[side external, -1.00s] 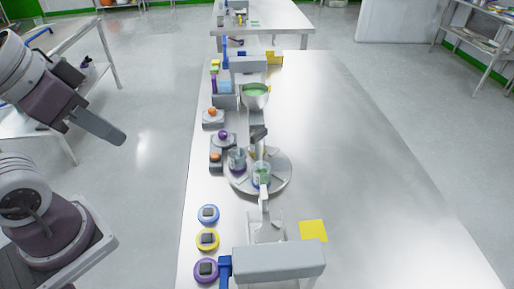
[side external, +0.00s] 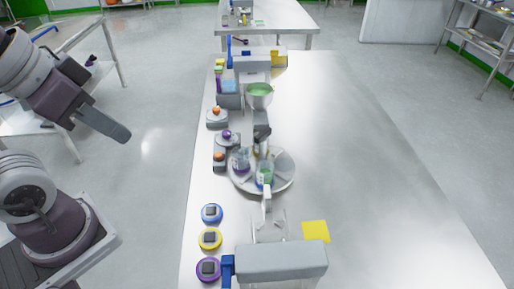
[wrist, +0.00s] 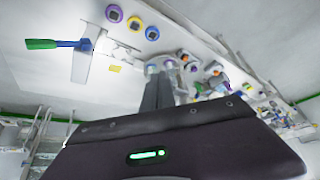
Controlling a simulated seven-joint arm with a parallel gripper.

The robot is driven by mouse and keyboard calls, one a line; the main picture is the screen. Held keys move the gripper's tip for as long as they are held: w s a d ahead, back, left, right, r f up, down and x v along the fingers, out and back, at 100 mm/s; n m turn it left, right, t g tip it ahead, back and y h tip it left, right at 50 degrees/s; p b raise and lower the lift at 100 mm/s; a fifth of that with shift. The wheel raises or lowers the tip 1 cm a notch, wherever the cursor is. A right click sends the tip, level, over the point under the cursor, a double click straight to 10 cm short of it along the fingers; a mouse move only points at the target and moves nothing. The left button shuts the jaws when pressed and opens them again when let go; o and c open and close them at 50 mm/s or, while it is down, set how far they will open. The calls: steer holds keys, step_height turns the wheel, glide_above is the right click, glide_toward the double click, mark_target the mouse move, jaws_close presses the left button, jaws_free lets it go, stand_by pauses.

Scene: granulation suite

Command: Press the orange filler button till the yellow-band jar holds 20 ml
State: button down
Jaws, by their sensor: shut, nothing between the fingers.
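Two orange buttons sit on grey bases along the table's left side in the side view: one farther back (side external: 216,111) and one nearer (side external: 219,156), beside a purple button (side external: 227,134). I cannot tell which is the filler's. A round grey turntable (side external: 282,181) carries a jar at its left (side external: 241,160) and a jar with greenish contents at its front (side external: 264,176). Yellow band and fill level are too small to read. My gripper (side external: 122,134) is shut and empty, in the air left of the table; its fingers also show in the wrist view (wrist: 158,88).
Blue (side external: 211,213), yellow (side external: 209,238) and purple (side external: 207,268) round devices with dark tops line the near left edge. A steel bowl of green material (side external: 260,91) stands behind the turntable. A yellow square (side external: 316,231) lies right. The table's right half is clear.

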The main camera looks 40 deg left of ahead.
steer(key=w+a+f+m+t+y, duration=0.1)
steer(key=w+a, duration=0.2)
steer(key=w, duration=0.3)
steer(key=w+a+f+m+y, duration=0.1)
steer(key=w+a, duration=0.2)
steer(key=w, duration=0.2)
steer(key=m+t+h, duration=0.2)
steer(key=m+h, duration=0.1)
steer(key=m, duration=0.6)
glide_above(216, 155)
step_height(216, 155, down, 16)
steer(key=shift+f, duration=0.15)
steer(key=shift+s, duration=0.1)
steer(key=shift+f, duration=4.4)
steer(key=shift+f, duration=0.4)
